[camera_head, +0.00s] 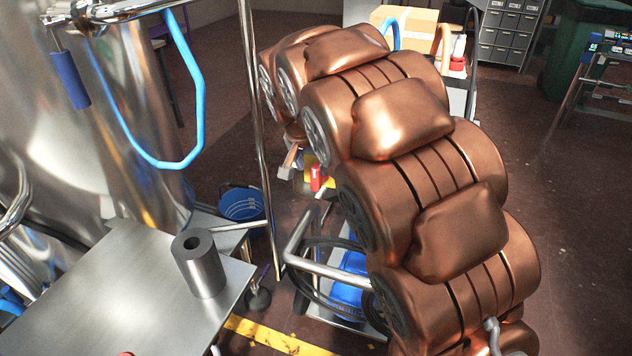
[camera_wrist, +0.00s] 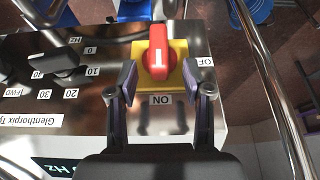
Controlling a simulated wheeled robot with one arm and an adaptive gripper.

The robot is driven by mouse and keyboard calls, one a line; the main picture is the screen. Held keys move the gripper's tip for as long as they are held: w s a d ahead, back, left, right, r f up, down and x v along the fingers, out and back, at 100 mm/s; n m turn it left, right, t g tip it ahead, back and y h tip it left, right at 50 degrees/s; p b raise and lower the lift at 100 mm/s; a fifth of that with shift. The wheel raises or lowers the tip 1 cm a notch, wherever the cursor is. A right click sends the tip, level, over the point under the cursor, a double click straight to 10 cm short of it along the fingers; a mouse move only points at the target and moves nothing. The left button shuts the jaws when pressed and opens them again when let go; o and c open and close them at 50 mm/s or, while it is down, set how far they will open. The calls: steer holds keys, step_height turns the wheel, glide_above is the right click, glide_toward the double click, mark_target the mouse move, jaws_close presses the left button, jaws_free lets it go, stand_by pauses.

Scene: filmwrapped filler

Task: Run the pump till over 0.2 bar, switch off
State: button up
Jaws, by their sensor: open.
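The red rotary switch (camera_wrist: 157,56) on its yellow plate (camera_wrist: 178,82) is in the wrist view, on a shiny metal control box (camera_wrist: 110,50). Its handle lies lengthwise in the picture, with the white mark at the end towards the ON label (camera_wrist: 161,99). The OFF label (camera_wrist: 205,62) is to the right. My gripper (camera_wrist: 168,78) is open, one finger on each side of the switch; contact is unclear. The red switch (camera_head: 317,178) also shows small in the head view beyond my copper arm. No pressure gauge reading is visible.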

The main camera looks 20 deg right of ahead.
mark_target(316, 179)
steer(key=x, duration=0.7)
steer(key=shift+s+f+p, duration=0.1)
steer(key=shift+f+p, duration=0.1)
steer(key=shift+p, duration=0.1)
jaws_close()
